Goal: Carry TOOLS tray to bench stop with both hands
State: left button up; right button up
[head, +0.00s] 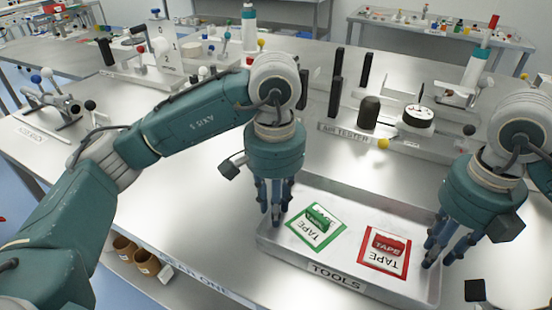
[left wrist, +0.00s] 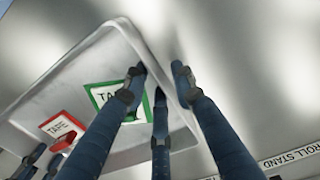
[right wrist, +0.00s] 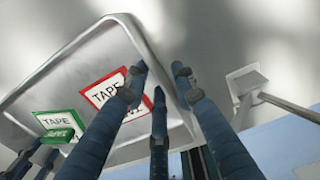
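The TOOLS tray (head: 350,280) is a shallow grey metal tray at the front of the bench, with its label on the near wall. It holds a green-bordered TAPE card (head: 304,236) with a green tape piece (head: 318,219), and a red-bordered TAPE card (head: 372,259) with a red tape piece (head: 387,246). Whether the tray is lifted is hard to tell.
Behind the tray stand black posts (head: 335,97), a black cylinder (head: 369,113), a yellow ball (head: 383,144) and a labelled fixture plate (head: 343,131). A small black block (head: 475,290) lies right of the tray. Bare bench lies left of the tray.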

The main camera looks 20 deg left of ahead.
pick_arm(q)
notch_tip(320, 180, up, 12)
pick_arm(e)
notch_tip(320, 180, up, 12)
dwell(0.9)
pick_arm(q)
jog(key=shift+f, duration=0.1)
